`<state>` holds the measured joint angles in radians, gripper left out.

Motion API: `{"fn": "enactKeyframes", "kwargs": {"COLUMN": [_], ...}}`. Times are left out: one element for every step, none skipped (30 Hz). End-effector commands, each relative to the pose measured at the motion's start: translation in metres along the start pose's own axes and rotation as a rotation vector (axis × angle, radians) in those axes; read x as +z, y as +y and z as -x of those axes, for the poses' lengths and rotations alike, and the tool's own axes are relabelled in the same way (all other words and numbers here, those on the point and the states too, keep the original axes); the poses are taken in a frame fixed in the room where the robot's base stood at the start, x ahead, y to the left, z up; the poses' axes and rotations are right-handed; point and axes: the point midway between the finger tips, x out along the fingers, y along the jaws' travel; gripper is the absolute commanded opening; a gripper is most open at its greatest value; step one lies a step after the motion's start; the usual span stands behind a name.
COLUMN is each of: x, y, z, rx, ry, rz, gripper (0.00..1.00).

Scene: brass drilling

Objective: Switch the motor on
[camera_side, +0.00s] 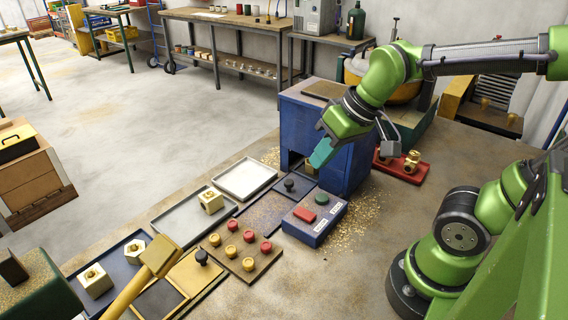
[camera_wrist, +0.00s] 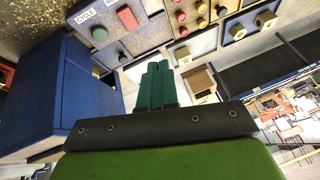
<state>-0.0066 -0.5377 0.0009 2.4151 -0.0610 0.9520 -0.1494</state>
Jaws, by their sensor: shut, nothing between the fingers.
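The control box (camera_side: 314,222) is blue-grey with two white labels, and stands in front of the blue machine housing. A red rectangular switch (camera_side: 305,214) and a round green button (camera_side: 322,198) are on its top. In the wrist view the red switch (camera_wrist: 127,18) is beside a partly cut-off label starting with M, and the green button (camera_wrist: 99,33) is by a label reading CYCLE. My gripper (camera_side: 318,160) has teal fingers, shut and empty. It hangs in front of the blue housing, above and apart from the control box. The fingertips (camera_wrist: 158,66) also show in the wrist view.
The blue housing (camera_side: 345,170) is close behind my fingers. A board (camera_side: 240,255) with red and yellow knobs lies left of the box. Grey trays (camera_side: 245,178) and a yellow-headed mallet (camera_side: 160,256) are farther left. A red tray (camera_side: 400,172) with brass parts sits right of the housing.

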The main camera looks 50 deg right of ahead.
Motion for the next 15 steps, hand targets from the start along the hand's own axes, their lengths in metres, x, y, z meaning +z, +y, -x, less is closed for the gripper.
{"fn": "enactKeyframes", "kwargs": {"x": [-0.004,-0.005,-0.007,-0.008,-0.009,-0.011,-0.012,-0.013,-0.014,-0.015,-0.016,-0.017,-0.018,-0.019,-0.02], "y": [0.002,0.003,0.004,0.006,0.007,0.008,0.009,0.011,0.012,0.013,0.014,0.016,0.017,0.018,0.019], "z": [-0.009,-0.012,-0.016,-0.019,-0.021,-0.025,-0.027,-0.029,-0.032,-0.034,-0.036,-0.038,-0.04,-0.041,-0.042], "rx": [0.02,0.029,0.035,0.039,0.04,0.04,0.038,0.035,0.027,0.021,0.012,0.0,-0.012,-0.023,-0.041], "ry": [-0.057,-0.086,-0.12,-0.145,-0.171,-0.203,-0.228,-0.25,-0.281,-0.304,-0.325,-0.353,-0.373,-0.393,-0.415], "rz": [0.11,0.179,0.27,0.338,0.405,0.495,0.561,0.629,0.716,0.782,0.847,0.934,0.999,1.063,1.147], "gripper": [0.0,0.0,0.0,0.0,0.0,0.0,0.0,0.0,0.0,0.0,0.0,0.0,0.0,0.0,0.0]}}
